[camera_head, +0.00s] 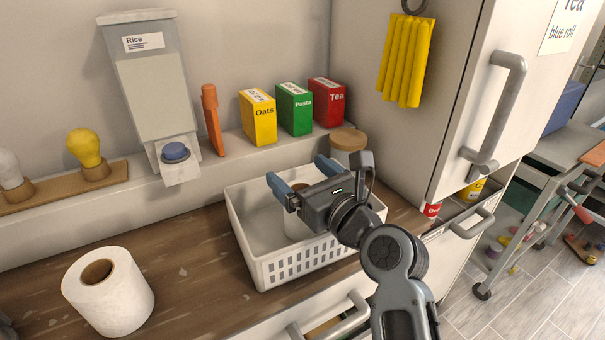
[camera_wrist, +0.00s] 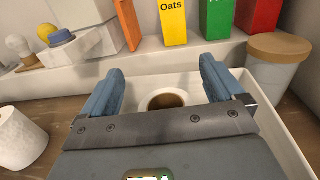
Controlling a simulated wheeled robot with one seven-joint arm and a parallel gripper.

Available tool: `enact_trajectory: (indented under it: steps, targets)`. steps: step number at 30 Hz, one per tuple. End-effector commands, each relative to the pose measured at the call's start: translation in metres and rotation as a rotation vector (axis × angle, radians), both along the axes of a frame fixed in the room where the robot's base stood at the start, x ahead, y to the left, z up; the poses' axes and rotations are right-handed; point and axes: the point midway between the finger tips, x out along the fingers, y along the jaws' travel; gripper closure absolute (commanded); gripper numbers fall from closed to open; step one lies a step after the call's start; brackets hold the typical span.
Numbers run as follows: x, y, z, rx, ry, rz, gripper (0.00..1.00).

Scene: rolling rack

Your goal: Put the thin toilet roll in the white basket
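The white basket (camera_head: 312,262) stands on the wooden counter; its rim also shows in the wrist view (camera_wrist: 289,140). A thin toilet roll (camera_head: 295,226) stands upright inside the basket, partly hidden by my gripper in the head view. Its top and brown core show in the wrist view (camera_wrist: 168,100). My gripper (camera_head: 301,177) is above the basket, with its two blue fingers spread apart and nothing between the tips. In the wrist view, the roll appears below and between the fingers (camera_wrist: 161,75). A thicker toilet roll (camera_head: 108,293) stands on the counter at the left.
A jar with a tan lid (camera_head: 348,140) stands right behind the basket. Oats (camera_head: 259,117), Pasta (camera_head: 295,110) and Tea (camera_head: 327,102) boxes line the ledge, beside an orange object (camera_head: 212,120) and a rice dispenser (camera_head: 150,85). The counter between the thick roll and basket is clear.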

Motion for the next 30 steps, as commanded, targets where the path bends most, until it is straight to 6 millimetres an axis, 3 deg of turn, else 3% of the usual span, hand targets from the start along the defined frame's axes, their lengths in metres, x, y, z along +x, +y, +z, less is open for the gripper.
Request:
enact_trajectory:
  steps: [8, 13, 30]
  targets:
    - [0.0, 0.0, 0.002, 0.001, -0.001, 0.0, 0.03]
    - [-0.002, -0.002, 0.013, -0.001, -0.001, 0.0, 0.03]
    - [-0.081, -0.065, 0.011, -0.002, -0.002, -0.001, 0.03]
